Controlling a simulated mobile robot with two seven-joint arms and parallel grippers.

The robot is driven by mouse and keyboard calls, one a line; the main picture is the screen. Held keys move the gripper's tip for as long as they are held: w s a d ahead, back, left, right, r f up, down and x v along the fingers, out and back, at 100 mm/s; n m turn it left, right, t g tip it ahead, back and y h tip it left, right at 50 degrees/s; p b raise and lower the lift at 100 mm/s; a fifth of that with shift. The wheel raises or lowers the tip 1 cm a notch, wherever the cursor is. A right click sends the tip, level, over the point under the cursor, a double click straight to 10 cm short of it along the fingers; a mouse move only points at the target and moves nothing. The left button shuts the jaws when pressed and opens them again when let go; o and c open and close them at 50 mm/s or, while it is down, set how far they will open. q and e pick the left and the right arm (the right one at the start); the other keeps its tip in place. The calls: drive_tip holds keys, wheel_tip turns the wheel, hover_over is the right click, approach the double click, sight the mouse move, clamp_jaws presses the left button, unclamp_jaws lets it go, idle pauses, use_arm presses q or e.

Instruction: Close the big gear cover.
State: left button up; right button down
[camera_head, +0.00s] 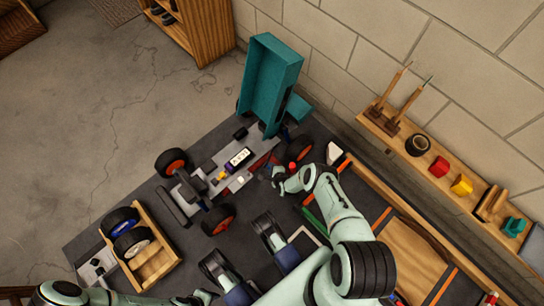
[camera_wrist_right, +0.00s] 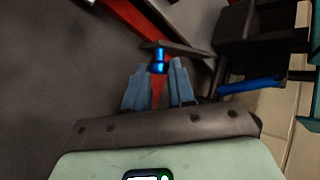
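The RC car (camera_head: 235,165) lies on the dark mat, with large wheels and a grey, red and blue chassis. I cannot tell for sure which part is the big gear cover. My right gripper (camera_head: 280,182) is over the car's right side, near a rear wheel (camera_head: 299,148). In the wrist view its two fingers (camera_wrist_right: 160,80) stand slightly apart. A blue post (camera_wrist_right: 160,60) with a thin dark plate (camera_wrist_right: 185,48) lies in line with the gap; contact is unclear. My left gripper (camera_head: 200,298) is at the bottom edge, mostly cut off.
A teal open box (camera_head: 270,75) stands beyond the car, by the wall. A wooden tray (camera_head: 155,262) with spare wheels is at the lower left. A wall shelf (camera_head: 395,133) holds tools and coloured blocks at right. The mat between tray and car is clear.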

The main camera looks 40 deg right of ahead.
drive_tip(key=shift+w+a+m+g+h, duration=0.35)
drive_tip(key=shift+w+a+m+h, duration=0.3)
drive_tip(key=shift+m, duration=0.25)
drive_tip(key=shift+w+a+m+g+h, duration=0.35)
drive_tip(key=shift+w+m+h, duration=0.25)
drive_tip(key=shift+w+m, duration=0.3)
drive_tip(key=shift+w+a+m+g+h, duration=0.3)
drive_tip(key=shift+w+a+m+h, duration=0.4)
drive_tip(key=shift+m, duration=0.2)
drive_tip(key=shift+w+d, duration=0.1)
drive_tip(key=c, duration=0.9)
unclamp_jaws()
drive_tip(key=shift+c, duration=0.2)
